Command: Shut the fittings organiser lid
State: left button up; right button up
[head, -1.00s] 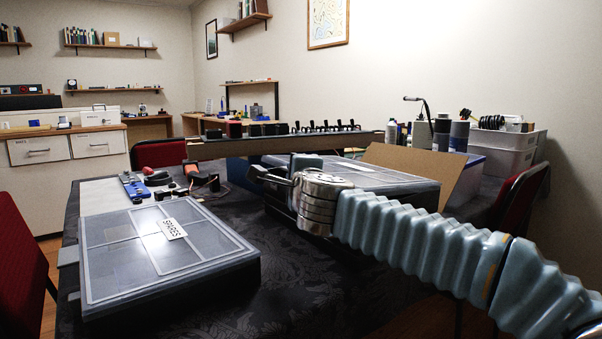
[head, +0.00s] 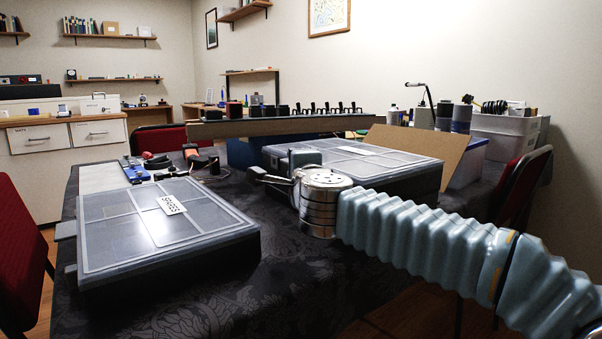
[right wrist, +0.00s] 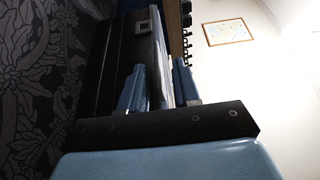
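A black organiser with a clear, grey-framed lid (head: 395,160) stands at the back right of the table. Its lid lies flat or almost flat on the box; a small gap cannot be ruled out. Its white label is too small to read. My right gripper (head: 272,177) is at this organiser's near left corner. In the right wrist view, the two blue fingers of my right gripper (right wrist: 158,78) stand apart, with the organiser's dark side (right wrist: 112,65) and pale lid edge close beyond them. Whether they touch it I cannot tell. My left gripper is not in view.
A second organiser labelled SPARES (head: 110,265) lies at the front left with its lid down. A brown cardboard flap (head: 430,152) stands behind the back organiser. A rail with black switches (head: 290,128) runs behind. Dark tablecloth (head: 215,310) is clear in front.

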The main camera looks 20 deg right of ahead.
jog(key=s+a+p, duration=0.1)
jog(key=s, duration=1.2)
jog(key=shift+a, duration=0.15)
